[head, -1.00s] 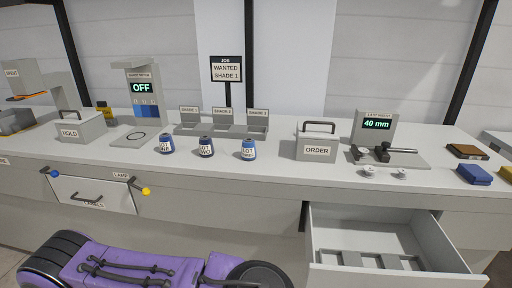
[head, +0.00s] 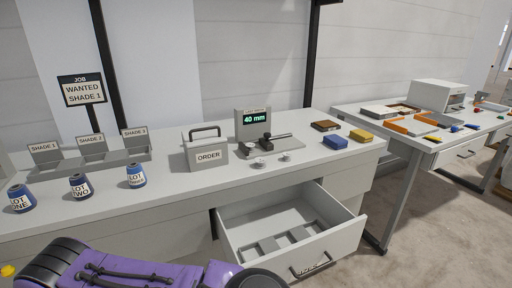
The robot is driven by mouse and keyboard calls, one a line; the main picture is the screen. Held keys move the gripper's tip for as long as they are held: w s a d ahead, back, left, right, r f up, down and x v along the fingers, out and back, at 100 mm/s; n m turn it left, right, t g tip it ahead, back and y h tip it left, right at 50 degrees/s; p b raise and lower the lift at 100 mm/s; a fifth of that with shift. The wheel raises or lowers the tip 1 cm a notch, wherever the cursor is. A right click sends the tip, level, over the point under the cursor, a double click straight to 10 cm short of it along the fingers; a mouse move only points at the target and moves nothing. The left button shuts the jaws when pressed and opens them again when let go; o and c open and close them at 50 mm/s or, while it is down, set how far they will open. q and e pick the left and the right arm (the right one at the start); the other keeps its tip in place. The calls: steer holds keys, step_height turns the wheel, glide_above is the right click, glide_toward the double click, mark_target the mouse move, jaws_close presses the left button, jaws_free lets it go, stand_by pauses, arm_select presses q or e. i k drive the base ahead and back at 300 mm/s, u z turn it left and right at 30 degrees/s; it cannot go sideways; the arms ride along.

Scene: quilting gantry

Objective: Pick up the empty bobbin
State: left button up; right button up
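Two small pale, bobbin-like pieces stand at the front of the counter by the winder: a left one (head: 261,163) and a right one (head: 287,156). They are too small to tell whether either is empty. The grey winder (head: 268,143) with a black clamp and a rod is just behind them, under a display reading 40 mm (head: 254,120). Neither of my grippers is in view.
An open drawer (head: 342,241) with grey dividers juts out below the pieces. The ORDER box (head: 207,156) stands to their left; blue (head: 335,142), brown and yellow blocks lie to their right. Thread cones, including LOT THREE (head: 136,175), stand further left.

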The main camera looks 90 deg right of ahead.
mark_target(251, 146)
steer(key=z, duration=2.7)
